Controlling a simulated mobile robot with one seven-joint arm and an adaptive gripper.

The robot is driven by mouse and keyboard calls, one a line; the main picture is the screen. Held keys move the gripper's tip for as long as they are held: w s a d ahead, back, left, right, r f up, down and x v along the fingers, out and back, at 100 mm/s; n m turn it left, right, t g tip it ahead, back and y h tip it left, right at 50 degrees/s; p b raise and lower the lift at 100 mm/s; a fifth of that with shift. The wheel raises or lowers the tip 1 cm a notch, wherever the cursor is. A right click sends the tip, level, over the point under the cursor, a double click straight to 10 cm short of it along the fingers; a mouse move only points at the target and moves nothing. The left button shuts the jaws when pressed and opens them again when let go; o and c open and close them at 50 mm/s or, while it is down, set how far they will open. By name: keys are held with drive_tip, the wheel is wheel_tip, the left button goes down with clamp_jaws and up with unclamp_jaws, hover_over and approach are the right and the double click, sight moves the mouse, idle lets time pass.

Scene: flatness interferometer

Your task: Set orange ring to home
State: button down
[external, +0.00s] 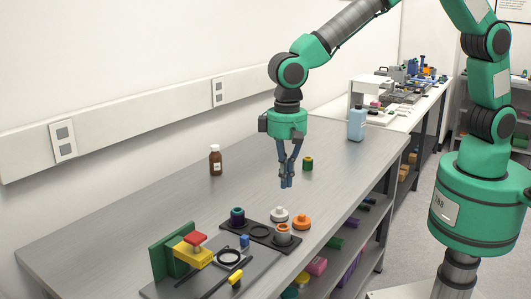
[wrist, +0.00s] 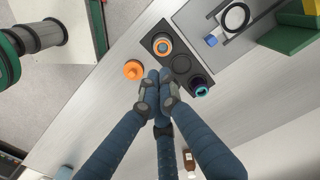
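An orange ring-like piece with a pale centre (external: 283,234) sits in the dark tray (external: 254,222); it shows in the wrist view (wrist: 162,46). A second orange piece with a raised top (external: 301,222) stands on the bench beside the tray; it also shows in the wrist view (wrist: 133,69). I cannot tell which is the task's ring. The tray also has an empty-looking round seat (wrist: 180,64) and a purple and teal piece (external: 237,215). My gripper (external: 287,183) hangs above the bench, its blue fingers together with nothing visible between them. It also shows in the wrist view (wrist: 158,76).
A grey plate (external: 205,280) bears a green bracket (external: 160,257), a yellow block (external: 192,256) and a black ring (external: 229,257). A brown bottle (external: 215,161) and a green piece (external: 308,163) stand farther back. Bench around them is clear.

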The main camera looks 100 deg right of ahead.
sight(285, 224)
wheel_tip(285, 224, down, 12)
drive_tip(key=shift+r+b, duration=0.2)
drive_tip(key=shift+b, duration=0.3)
wheel_tip(285, 224, down, 2)
drive_tip(key=shift+s, duration=0.15)
drive_tip(key=shift+s+f, duration=0.1)
drive_tip(key=shift+f, duration=0.05)
drive_tip(key=shift+s+f, duration=0.1)
idle(0.4)
wheel_tip(285, 224, up, 15)
drive_tip(key=p, duration=0.2)
drive_tip(key=shift+w, duration=0.4)
